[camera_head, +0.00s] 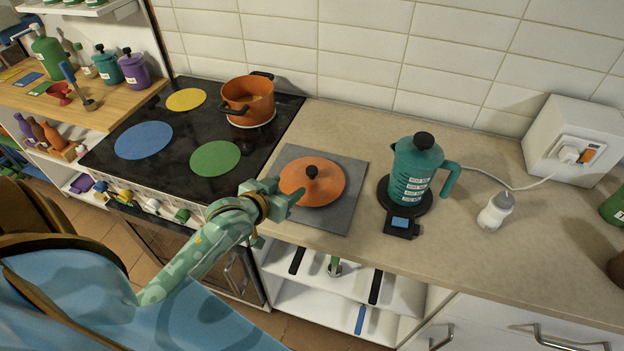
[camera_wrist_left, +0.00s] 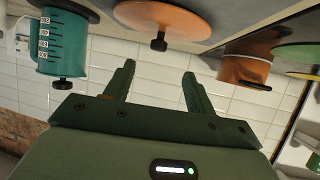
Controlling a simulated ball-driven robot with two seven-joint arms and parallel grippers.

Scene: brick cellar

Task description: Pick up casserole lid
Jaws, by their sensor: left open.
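The casserole lid (camera_head: 325,180) is a round orange disc with a black knob. It lies knob up on a grey mat (camera_head: 345,212) on the counter. In the left wrist view, which is upside down, the lid (camera_wrist_left: 178,18) shows at the top with its knob pointing down. My left gripper (camera_head: 288,191) is open and empty at the left edge of the lid, close to it. In the wrist view its two fingers (camera_wrist_left: 159,75) are apart, with the knob beyond them and not between them. I cannot tell whether a finger touches the lid. My right gripper is out of view.
An orange casserole (camera_head: 247,105) stands on the black hob at the back left. A teal kettle (camera_head: 415,170) on a dark base stands right of the mat. A white shaker (camera_head: 495,212) and a socket box (camera_head: 575,140) are further right. The counter's front is bare.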

